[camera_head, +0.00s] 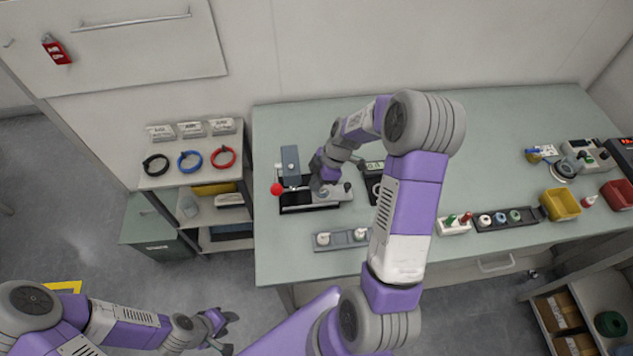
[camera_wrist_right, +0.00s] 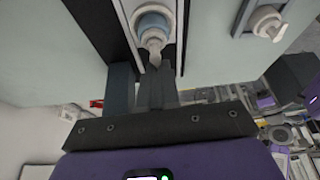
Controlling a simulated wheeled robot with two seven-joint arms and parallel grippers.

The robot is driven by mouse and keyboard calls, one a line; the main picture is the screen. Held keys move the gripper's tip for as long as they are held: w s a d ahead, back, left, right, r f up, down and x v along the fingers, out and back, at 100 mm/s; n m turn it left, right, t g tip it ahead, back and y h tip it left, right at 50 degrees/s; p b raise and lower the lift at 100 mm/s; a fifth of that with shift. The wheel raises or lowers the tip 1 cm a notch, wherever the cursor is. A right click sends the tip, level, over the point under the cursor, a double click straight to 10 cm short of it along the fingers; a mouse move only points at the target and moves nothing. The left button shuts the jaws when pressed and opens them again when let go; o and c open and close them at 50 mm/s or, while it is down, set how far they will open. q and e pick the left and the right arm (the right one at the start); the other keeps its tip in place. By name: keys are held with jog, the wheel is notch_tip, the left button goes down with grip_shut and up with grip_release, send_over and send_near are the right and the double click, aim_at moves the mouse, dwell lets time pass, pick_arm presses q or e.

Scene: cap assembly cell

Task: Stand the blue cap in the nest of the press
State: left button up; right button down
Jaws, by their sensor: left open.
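The press (camera_head: 291,165) stands at the left of the bench, with a grey column, a red knob and a dark base. My right gripper (camera_head: 318,188) is over the press and hides its nest in the head view. In the right wrist view, the right fingers (camera_wrist_right: 156,80) are close together around the pale nozzle of the blue cap (camera_wrist_right: 152,24). The cap is upright in line with the round nest on the light strip; I cannot tell whether it is fully seated. My left gripper (camera_head: 222,330) is open and empty, low in front of the bench.
A grey holder (camera_head: 342,239) with two white caps lies in front of the press. A dark rack (camera_head: 507,218) with several rings and a yellow bin (camera_head: 560,204) stand to the right. A shelf (camera_head: 190,175) with coloured cable coils is at the left.

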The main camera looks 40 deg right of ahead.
jog(key=c, duration=1.8)
grip_release()
jog(key=o, duration=0.5)
jog(key=shift+r+p, duration=1.8)
jog(key=shift+r, duration=1.7)
